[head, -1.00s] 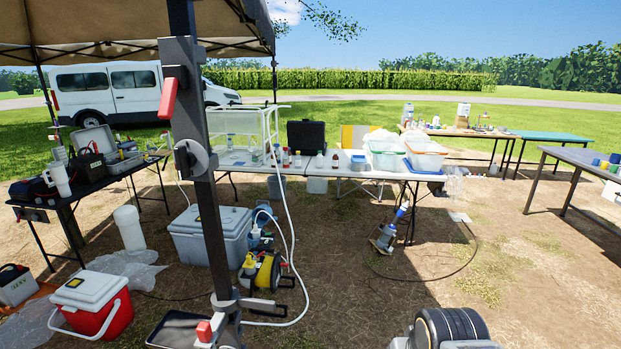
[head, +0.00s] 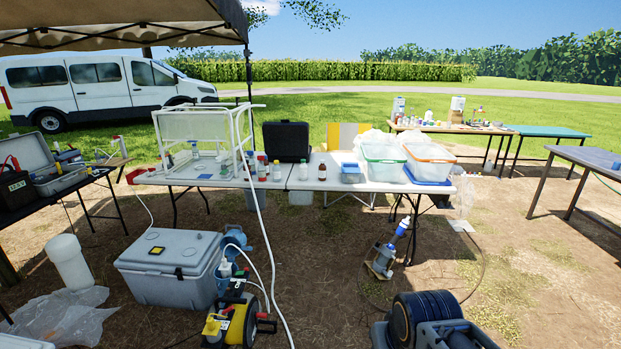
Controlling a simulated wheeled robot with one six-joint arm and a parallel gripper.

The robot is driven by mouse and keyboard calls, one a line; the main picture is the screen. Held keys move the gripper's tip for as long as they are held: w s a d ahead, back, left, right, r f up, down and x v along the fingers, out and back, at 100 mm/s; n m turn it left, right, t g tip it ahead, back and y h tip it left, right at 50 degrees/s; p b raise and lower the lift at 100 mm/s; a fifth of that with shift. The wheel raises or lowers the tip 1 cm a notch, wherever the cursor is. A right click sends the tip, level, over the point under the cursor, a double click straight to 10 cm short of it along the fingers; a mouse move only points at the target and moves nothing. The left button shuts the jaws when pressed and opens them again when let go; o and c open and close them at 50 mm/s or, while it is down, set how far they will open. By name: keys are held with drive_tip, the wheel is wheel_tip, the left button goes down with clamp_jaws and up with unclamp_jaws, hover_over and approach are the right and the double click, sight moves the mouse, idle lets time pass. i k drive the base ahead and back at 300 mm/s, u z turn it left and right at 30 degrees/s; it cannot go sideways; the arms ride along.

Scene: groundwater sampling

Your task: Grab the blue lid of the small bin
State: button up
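A small box with a blue top (head: 350,172) sits on the long white table, left of two larger clear bins. From this distance I cannot tell whether its blue top is a loose lid. The nearer bins are one with a green rim (head: 383,152) and one with an orange rim (head: 431,153). A flat blue piece (head: 428,180) lies under the orange-rimmed bin at the table's right end; I cannot tell if it is a lid. My gripper is not in view.
The long white table (head: 290,183) holds a white frame, bottles and a black case (head: 286,141). A blue-grey pump (head: 382,258) stands before the table's right end.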

sight(347, 167)
drive_tip(key=i, duration=4.5)
drive_tip(key=u, duration=0.95)
